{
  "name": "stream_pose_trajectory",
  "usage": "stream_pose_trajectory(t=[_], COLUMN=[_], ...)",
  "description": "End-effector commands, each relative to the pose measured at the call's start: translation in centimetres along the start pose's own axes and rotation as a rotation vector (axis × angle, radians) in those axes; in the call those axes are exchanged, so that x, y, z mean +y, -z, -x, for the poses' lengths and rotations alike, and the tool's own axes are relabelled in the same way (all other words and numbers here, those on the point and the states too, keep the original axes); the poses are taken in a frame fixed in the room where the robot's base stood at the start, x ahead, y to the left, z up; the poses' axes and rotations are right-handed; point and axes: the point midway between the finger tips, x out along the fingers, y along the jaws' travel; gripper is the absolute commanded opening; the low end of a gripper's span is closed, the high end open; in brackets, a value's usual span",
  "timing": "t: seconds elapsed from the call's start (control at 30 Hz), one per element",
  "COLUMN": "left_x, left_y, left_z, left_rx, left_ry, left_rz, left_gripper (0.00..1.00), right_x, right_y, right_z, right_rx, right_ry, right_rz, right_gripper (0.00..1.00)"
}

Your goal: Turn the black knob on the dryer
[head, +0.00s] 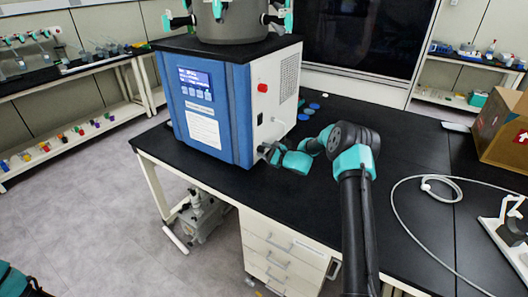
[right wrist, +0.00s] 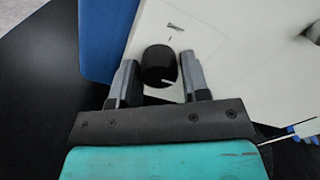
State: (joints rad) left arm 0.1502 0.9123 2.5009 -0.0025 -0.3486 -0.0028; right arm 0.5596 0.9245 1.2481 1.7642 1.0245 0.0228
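The freeze dryer (head: 262,110) is a blue and white box on the black bench, with a lit screen (head: 194,83) on its front. The black knob (right wrist: 158,66) is low on its white side panel, with a pale pointer line toward the lower right. In the head view my right gripper (head: 267,152) hides the knob's place. In the right wrist view its two grey fingers (right wrist: 159,72) stand on either side of the knob, very close to it. I cannot tell whether they touch it. My left gripper is not in view.
A red button (head: 262,87) sits higher on the same panel. Blue caps (head: 306,112) lie behind my right gripper. A white cable (head: 395,205) loops over the bench at the right, near a cardboard box (head: 500,125). The bench front between them is mostly clear.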

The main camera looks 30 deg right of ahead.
Motion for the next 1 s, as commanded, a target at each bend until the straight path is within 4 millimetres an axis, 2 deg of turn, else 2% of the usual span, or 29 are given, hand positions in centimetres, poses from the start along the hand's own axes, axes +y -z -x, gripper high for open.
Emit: stream_pose_trajectory(t=[0.03,0.2,0.57,0.77,1.0], left_x=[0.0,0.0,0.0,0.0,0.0], left_y=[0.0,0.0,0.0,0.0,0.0], left_z=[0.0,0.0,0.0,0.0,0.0], left_rx=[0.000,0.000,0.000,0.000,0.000], left_ry=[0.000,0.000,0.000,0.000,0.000], left_rz=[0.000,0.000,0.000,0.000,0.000], left_gripper=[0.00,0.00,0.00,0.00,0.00], right_x=[0.0,0.0,-0.1,-0.1,-0.1], right_y=[0.0,0.0,0.0,0.0,0.0], right_z=[0.0,0.0,0.6,3.0,7.5], right_rx=[0.000,0.000,0.001,0.001,0.002], right_ry=[0.000,0.000,0.001,0.001,0.002], right_rz=[0.000,0.000,0.001,0.000,-0.001], right_gripper=[0.47,0.61,0.61,0.61,0.61])
